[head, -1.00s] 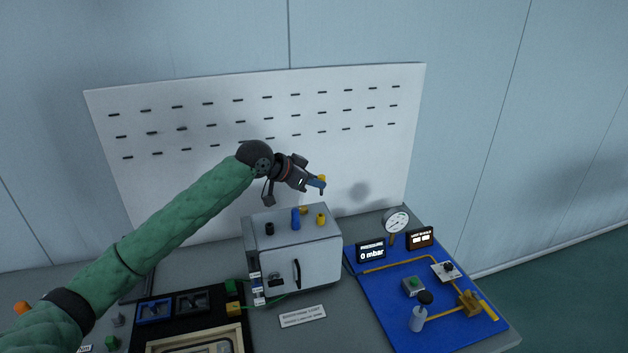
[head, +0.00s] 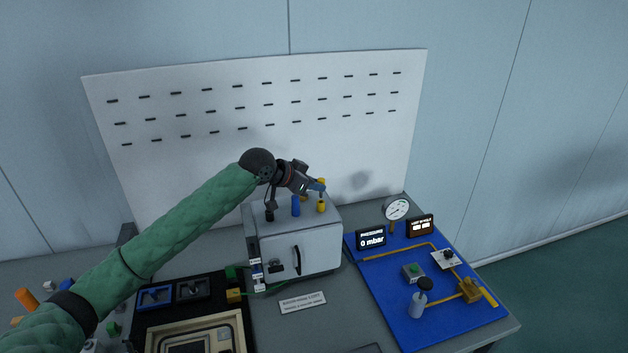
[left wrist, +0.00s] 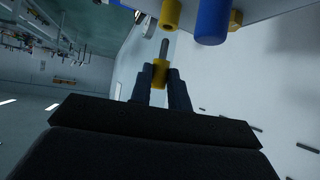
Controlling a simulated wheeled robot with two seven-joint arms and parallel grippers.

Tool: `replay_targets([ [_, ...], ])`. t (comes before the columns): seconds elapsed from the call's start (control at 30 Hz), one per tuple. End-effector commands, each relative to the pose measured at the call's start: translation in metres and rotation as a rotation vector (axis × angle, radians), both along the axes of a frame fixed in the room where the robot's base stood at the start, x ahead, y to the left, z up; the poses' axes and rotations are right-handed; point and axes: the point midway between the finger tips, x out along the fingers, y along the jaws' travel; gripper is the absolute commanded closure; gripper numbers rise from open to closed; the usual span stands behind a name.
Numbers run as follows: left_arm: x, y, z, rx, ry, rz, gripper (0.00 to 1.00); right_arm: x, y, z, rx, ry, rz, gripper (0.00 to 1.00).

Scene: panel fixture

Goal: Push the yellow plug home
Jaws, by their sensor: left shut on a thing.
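My left gripper (head: 318,187) is above the grey box (head: 318,254). In the left wrist view, the gripper (left wrist: 162,78) is shut on the yellow plug (left wrist: 159,72), whose grey metal pin points toward the yellow socket (left wrist: 169,13). A gap shows between the pin tip and the socket. In the head view, the yellow plug (head: 322,181) shows only partly behind the fingers, just above the yellow socket (head: 321,207) on the box top. My right gripper is not in view.
A blue socket (head: 296,206) and a black socket (head: 269,215) stand on the same box top, left of the yellow one. A white slotted panel (head: 250,130) rises behind. A blue board (head: 425,295) with a gauge (head: 397,209) lies to the right.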

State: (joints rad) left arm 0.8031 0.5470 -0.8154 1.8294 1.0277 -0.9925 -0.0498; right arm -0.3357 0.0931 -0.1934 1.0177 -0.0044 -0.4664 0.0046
Motion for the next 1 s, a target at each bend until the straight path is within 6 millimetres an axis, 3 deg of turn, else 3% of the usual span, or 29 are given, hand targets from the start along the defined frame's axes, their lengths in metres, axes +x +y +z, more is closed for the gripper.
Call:
replay_targets([
  [0.6, 0.000, 0.000, -0.003, 0.000, -0.001, -0.001, 1.00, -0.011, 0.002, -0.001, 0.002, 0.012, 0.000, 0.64],
  [1.0, -0.001, 0.000, -0.003, 0.001, -0.001, 0.004, 1.00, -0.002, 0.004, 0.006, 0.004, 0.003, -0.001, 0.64],
])
